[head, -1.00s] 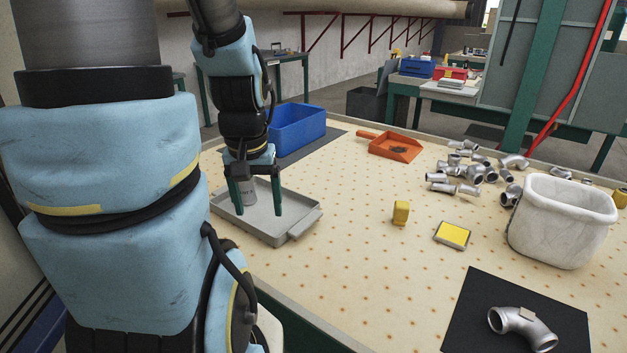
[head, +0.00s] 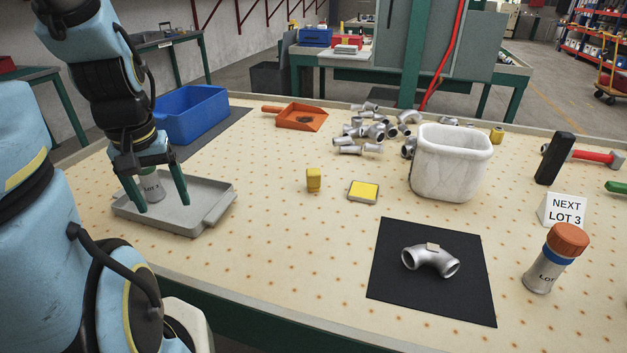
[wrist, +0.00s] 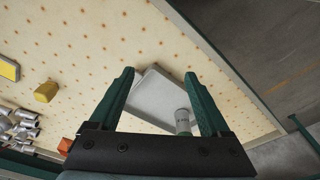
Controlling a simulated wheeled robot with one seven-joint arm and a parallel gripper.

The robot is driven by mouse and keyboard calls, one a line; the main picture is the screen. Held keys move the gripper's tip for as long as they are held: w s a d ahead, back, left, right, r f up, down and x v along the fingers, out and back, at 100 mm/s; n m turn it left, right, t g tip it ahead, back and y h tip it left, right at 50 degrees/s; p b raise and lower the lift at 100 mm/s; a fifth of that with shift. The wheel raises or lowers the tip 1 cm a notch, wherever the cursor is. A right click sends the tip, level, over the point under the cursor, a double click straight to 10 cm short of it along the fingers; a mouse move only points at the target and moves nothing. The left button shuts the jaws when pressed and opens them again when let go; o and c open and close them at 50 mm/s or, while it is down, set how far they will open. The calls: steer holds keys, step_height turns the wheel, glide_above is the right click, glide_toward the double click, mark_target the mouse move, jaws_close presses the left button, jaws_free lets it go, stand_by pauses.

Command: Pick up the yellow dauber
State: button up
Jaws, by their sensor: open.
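No thing in view is clearly marked as the yellow dauber. A small upright yellow block (head: 313,180) stands mid-table, also in the wrist view (wrist: 46,91); I cannot tell whether it is the dauber. A bottle labelled LOT with an orange cap (head: 555,260) stands at the right. A pale grey LOT bottle (head: 152,186) stands in the grey tray (head: 208,207); no yellow shows on it. My gripper (head: 161,205) points down over the tray, open and empty. In the wrist view, this bottle (wrist: 182,121) appears beside the right finger of my gripper (wrist: 158,75).
A yellow pad (head: 363,191), a white bin (head: 450,165) and piled metal fittings (head: 372,130) lie right of the block. A black mat (head: 395,280) bears a pipe elbow (head: 430,261). A blue bin (head: 190,115) stands behind my gripper. Table between tray and block is clear.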

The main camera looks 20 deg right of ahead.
steer(key=w+d, duration=0.6)
steer(key=m+p, duration=0.2)
glide_toward(314, 171)
steer(key=shift+a+f, duration=0.1)
steer(key=shift+a, duration=0.15)
steer(key=f, duration=0.5)
steer(key=shift+w+d+p, duration=0.1)
steer(key=shift+w+p, duration=0.25)
steer(key=shift+w, duration=0.05)
steer(key=shift+w+d+f+p, duration=0.15)
steer(key=shift+f+p, duration=0.25)
steer(key=shift+f, duration=0.45)
steer(key=shift+w+f+p, duration=0.15)
steer(key=shift+f+p, duration=0.3)
steer(key=shift+f, duration=0.35)
steer(key=shift+w+d+f+p, duration=0.15)
steer(key=shift+f+p, duration=0.25)
steer(key=shift+f, duration=0.45)
jaws_close()
